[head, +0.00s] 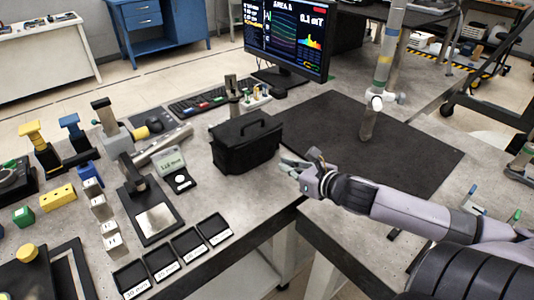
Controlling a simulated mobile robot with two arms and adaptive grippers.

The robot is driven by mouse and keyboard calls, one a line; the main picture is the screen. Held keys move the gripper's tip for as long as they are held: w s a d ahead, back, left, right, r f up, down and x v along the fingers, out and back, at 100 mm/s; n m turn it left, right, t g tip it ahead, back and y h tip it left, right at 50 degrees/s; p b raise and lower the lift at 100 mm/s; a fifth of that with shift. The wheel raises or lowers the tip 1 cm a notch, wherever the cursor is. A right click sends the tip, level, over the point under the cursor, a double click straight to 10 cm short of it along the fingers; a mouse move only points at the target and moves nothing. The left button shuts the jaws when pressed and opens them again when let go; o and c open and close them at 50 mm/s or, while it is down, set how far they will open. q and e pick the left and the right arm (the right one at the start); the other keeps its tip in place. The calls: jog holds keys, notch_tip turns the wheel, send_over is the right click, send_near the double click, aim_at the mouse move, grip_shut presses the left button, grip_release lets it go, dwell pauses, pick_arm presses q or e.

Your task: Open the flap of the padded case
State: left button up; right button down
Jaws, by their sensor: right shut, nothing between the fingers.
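The padded case (246,150) is a black box-shaped bag with a handle on top. It stands upright on the grey table in the middle of the head view. Its top looks closed, and I cannot make out the flap's edge. My right gripper (287,163) is just right of the case, near its lower right side, shut and empty. A small gap seems to lie between the fingertips and the case. My left gripper is not in view.
A monitor (289,36) and keyboard (207,94) stand behind the case. A black mat (420,150) with an upright post (381,75) lies to the right. Several labelled black trays (163,264), a small display device (172,165) and white blocks (105,222) crowd the left.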

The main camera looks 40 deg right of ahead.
aim_at(259, 156)
jog(key=shift+w+a, duration=0.3)
jog(key=shift+w, duration=0.15)
jog(key=shift+x, duration=1.05)
jog(key=x, duration=0.5)
jog(key=shift+f, duration=0.1)
jog(key=shift+w+f, duration=0.15)
jog(key=shift+w, duration=0.3)
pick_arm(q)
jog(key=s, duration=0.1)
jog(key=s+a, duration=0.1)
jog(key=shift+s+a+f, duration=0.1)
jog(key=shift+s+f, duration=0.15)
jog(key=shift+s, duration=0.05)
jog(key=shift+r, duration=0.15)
